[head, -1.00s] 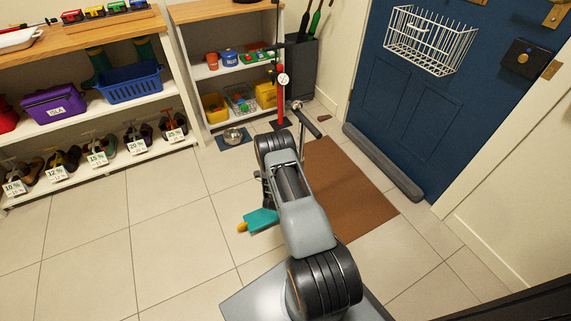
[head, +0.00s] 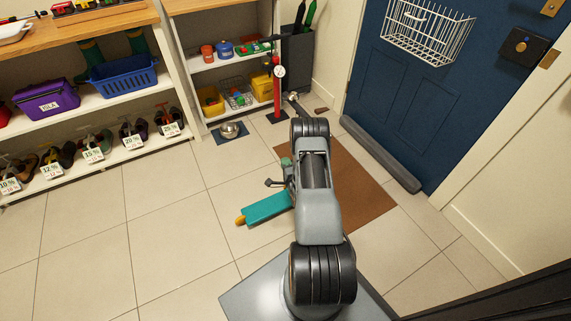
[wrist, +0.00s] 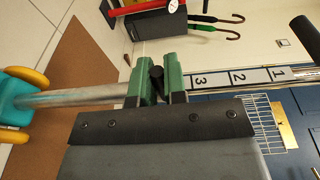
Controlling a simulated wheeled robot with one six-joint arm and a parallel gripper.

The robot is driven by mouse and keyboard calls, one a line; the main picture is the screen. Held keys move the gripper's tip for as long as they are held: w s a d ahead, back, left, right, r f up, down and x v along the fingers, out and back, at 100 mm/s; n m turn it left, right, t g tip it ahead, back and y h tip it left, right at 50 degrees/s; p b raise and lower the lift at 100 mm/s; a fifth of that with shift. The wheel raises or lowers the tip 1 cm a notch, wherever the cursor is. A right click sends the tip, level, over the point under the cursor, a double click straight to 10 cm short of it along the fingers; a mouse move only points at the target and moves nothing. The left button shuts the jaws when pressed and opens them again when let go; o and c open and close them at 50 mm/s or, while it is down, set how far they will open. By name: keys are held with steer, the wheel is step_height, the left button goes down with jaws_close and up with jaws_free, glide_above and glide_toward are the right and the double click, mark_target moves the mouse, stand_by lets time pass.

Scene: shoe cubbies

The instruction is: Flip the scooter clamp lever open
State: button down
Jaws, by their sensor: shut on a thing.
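The scooter has a teal deck (head: 265,208) with a yellow wheel (head: 240,221), lying low beside the brown mat in the head view. In the wrist view its teal end is at the left, and its grey steering tube (wrist: 75,97) runs across to a numbered scale (wrist: 238,77) and a black handle grip (wrist: 305,38). My gripper (wrist: 159,86), with green fingers, straddles the dark clamp lever (wrist: 157,74) at the tube and is shut on it. The clamp body is mostly hidden behind the fingers and black gripper plate. In the head view my arm covers most of the tube.
A brown mat (head: 350,185) lies under and right of my arm. The blue door (head: 415,90) with a wire basket (head: 425,30) and a grey draught roll (head: 380,153) is at right. Shoe shelves (head: 100,155) stand left. A metal bowl (head: 230,130) is on the floor. Tiles at left are clear.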

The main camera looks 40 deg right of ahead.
stand_by(0.4)
steer(key=c, duration=1.2)
jaws_free()
steer(key=shift+o, duration=0.2)
steer(key=p+v, duration=0.3)
steer(key=v, duration=1.1)
